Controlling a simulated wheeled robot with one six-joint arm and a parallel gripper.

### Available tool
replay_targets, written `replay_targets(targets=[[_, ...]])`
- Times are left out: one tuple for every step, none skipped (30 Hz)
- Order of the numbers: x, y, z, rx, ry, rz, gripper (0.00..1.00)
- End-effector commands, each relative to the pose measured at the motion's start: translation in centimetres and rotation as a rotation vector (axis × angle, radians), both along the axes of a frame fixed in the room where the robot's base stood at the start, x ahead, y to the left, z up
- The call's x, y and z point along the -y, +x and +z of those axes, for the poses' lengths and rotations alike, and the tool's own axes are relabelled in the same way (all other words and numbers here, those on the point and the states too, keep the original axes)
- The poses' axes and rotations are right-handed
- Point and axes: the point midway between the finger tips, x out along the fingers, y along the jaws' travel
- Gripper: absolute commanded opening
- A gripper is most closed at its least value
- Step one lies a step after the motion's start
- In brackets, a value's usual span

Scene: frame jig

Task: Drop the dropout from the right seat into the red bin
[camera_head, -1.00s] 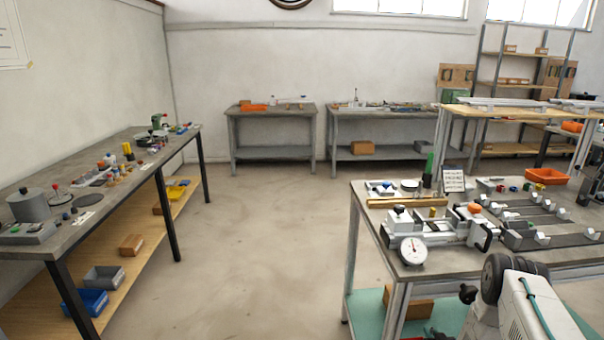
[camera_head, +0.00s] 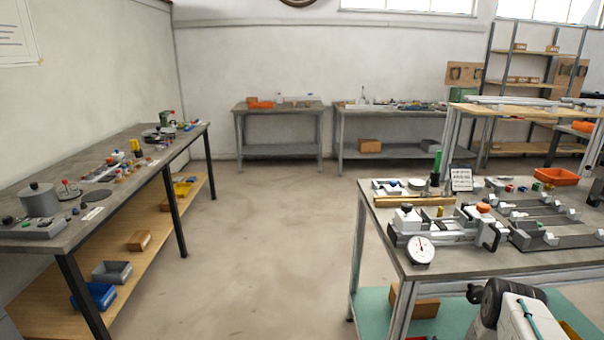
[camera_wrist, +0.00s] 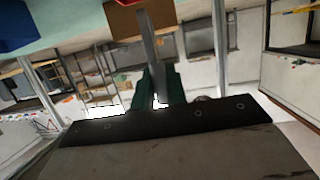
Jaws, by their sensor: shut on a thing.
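In the wrist view my gripper (camera_wrist: 158,98) shows as dark green fingers closed on a narrow grey piece (camera_wrist: 150,45), taken to be the dropout. It sticks out past the fingertips, in front of a cardboard box. My gripper is outside the head view. A red edge (camera_wrist: 128,4) at the top of the wrist view, probably the red bin, is mostly cut off. The frame jig (camera_head: 450,232), with a dial gauge (camera_head: 420,250), stands on the right bench in the head view. I cannot make out the right seat.
The right bench (camera_head: 405,272) has a teal lower shelf (camera_head: 455,312) with a cardboard box (camera_head: 417,303). An orange bin (camera_head: 555,177) stands on the bench top. A long bench (camera_head: 150,150) runs along the left. The floor (camera_head: 275,240) between them is clear.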

Motion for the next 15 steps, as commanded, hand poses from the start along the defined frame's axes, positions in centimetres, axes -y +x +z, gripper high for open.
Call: replay_targets(targets=[[-0.04, 0.02, 0.02, 0.0, 0.0, 0.0, 0.0], [-0.05, 0.02, 0.02, 0.0, 0.0, 0.001, 0.0], [-0.07, 0.02, 0.03, 0.0, 0.0, 0.001, 0.25], [-0.08, 0.02, 0.02, 0.0, 0.0, 0.001, 0.33], [-0.09, 0.02, 0.02, 0.0, 0.0, 0.001, 0.39], [-0.1, 0.02, 0.02, 0.0, 0.0, 0.001, 0.39], [-0.1, 0.02, 0.02, 0.0, 0.0, 0.001, 0.39], [-0.11, 0.02, 0.02, 0.0, -0.001, 0.001, 0.39], [-0.11, 0.02, 0.02, 0.0, -0.001, 0.001, 0.39], [-0.12, 0.02, 0.02, 0.0, -0.001, 0.001, 0.39], [-0.12, 0.02, 0.02, 0.0, -0.001, 0.001, 0.39], [-0.13, 0.0, 0.0, -0.001, 0.0, 0.001, 0.39], [-0.12, -0.05, 0.02, -0.001, 0.0, 0.001, 0.39], [-0.13, -0.16, 0.04, -0.001, 0.0, 0.001, 0.39], [-0.13, -0.43, 0.09, -0.002, 0.0, 0.001, 0.39]])
